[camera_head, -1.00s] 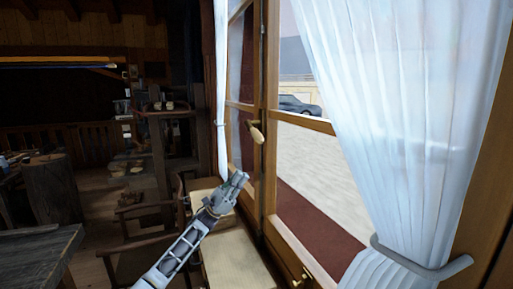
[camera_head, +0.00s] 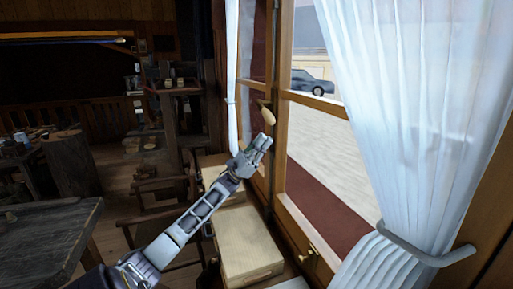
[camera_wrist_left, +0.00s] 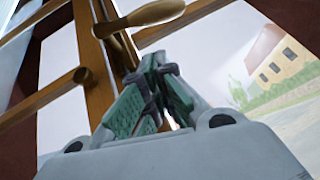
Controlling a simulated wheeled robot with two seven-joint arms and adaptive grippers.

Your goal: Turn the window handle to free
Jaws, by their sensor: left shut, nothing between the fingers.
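The window handle (camera_head: 267,115) is a pale, tan knob-like lever on the wooden window frame, left of the middle pane. In the left wrist view the handle (camera_wrist_left: 155,13) crosses the top, just beyond my fingertips. My left gripper (camera_head: 264,142) is just below the handle in the head view. Its green-padded fingers (camera_wrist_left: 160,60) are shut together with nothing between them. My right gripper is not in view.
A tied white curtain (camera_head: 405,110) hangs at the right and a narrow one (camera_head: 231,110) beside the handle. Pale wooden boxes (camera_head: 247,243) stand under the window. A small brass fitting (camera_head: 309,256) sits low on the frame. A dark table (camera_head: 45,235) is at lower left.

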